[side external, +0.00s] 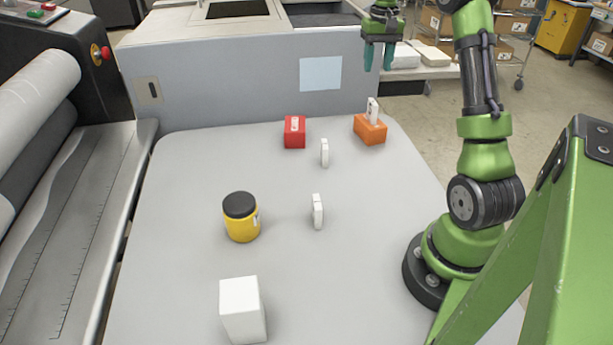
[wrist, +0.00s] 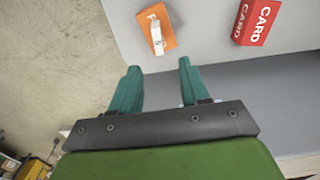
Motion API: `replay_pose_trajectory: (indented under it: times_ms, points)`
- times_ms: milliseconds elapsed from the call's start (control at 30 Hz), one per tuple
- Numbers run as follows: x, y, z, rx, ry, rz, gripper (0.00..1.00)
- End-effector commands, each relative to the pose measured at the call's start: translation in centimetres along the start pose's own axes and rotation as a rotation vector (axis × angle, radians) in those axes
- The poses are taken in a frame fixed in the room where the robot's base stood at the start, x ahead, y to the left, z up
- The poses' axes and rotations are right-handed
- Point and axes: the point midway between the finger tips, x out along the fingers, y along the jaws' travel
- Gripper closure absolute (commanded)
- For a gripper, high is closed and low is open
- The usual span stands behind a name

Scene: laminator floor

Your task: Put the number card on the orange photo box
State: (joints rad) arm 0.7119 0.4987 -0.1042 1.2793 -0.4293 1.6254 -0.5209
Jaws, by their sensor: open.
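The orange photo box (side external: 371,134) sits at the far right corner of the table. A small white card-like piece (side external: 372,110) with a dark mark stands upright on top of it; I cannot read the mark. In the wrist view the white piece (wrist: 156,34) lies over the orange box (wrist: 168,27), ahead of my fingertips. Two more white upright pieces, one farther back (side external: 324,153) and one nearer (side external: 317,212), stand mid-table; I cannot tell what they show. My gripper (side external: 379,67) is open and empty, raised above and apart from the orange box.
A red box (side external: 294,133) marked CARD in the wrist view (wrist: 256,20) stands left of the orange box. A yellow jar with a black lid (side external: 241,218) and a white block (side external: 242,310) stand nearer. A grey machine (side external: 235,80) borders the table's back.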

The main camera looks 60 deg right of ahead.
Motion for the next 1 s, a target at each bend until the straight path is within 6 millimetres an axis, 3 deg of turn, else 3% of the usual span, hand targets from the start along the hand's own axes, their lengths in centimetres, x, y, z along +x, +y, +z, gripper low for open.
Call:
replay_pose_trajectory:
  times_ms: [167, 300, 500, 600, 733, 833, 1000]
  points:
    - [-3.2, -5.4, 3.6, -0.075, 0.081, -0.045, 0.55]
    - [-5.9, -11.5, 9.8, -0.171, 0.182, -0.120, 0.55]
    - [-7.1, -17.1, 20.6, -0.292, 0.311, -0.260, 0.55]
    - [-6.5, -18.4, 25.6, -0.341, 0.360, -0.335, 0.55]
    - [-5.2, -18.9, 30.4, -0.385, 0.404, -0.418, 0.55]
    - [-4.3, -18.9, 32.6, -0.402, 0.422, -0.460, 0.55]
    - [-3.7, -18.9, 33.8, -0.411, 0.431, -0.487, 0.55]
